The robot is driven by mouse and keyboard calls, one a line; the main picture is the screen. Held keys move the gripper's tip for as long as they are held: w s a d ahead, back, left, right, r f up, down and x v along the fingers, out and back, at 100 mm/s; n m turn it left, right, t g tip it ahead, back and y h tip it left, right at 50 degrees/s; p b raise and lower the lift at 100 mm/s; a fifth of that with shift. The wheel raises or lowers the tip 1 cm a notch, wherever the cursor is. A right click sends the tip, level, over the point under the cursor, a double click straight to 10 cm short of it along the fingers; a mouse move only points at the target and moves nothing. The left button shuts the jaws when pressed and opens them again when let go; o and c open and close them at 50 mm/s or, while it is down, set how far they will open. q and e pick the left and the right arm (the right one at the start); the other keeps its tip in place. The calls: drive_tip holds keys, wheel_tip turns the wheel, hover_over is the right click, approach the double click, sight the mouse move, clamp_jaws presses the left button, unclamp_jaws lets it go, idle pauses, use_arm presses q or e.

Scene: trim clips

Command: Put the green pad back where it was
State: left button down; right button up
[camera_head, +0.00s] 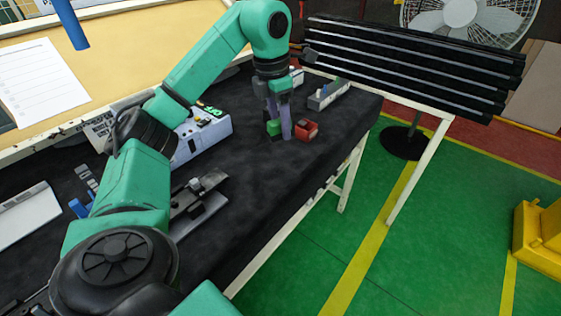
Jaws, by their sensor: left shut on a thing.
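My left gripper (280,127) points down over the dark table top, toward its far right end. It is shut on the small green pad (274,129), which shows at the fingertips, partly hidden by a finger. I cannot tell whether the pad touches the table. A small red block with a dark hollow (306,131) sits just right of the fingers. My right gripper is not in view.
The dark table (255,195) has free room in front of the gripper. A white device (205,138) with green marks stands left, a grey metal fixture (198,205) nearer, and a grey tray (328,95) behind right. A black slatted rack (415,62) stands beyond.

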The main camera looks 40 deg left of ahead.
sight(274, 133)
use_arm(q)
wheel_tip(274, 133, down, 17)
drive_tip(key=b, duration=0.2)
drive_tip(key=shift+r+b, duration=0.2)
drive_tip(key=shift+b, duration=0.15)
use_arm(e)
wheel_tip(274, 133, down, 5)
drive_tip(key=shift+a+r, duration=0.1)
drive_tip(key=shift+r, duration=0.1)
use_arm(q)
drive_tip(key=shift+f, duration=0.1)
drive_tip(key=shift+c, duration=1.3)
unclamp_jaws()
wheel_tip(274, 133, up, 12)
drive_tip(key=s+p, duration=0.1)
drive_tip(key=shift+s+a, duration=0.2)
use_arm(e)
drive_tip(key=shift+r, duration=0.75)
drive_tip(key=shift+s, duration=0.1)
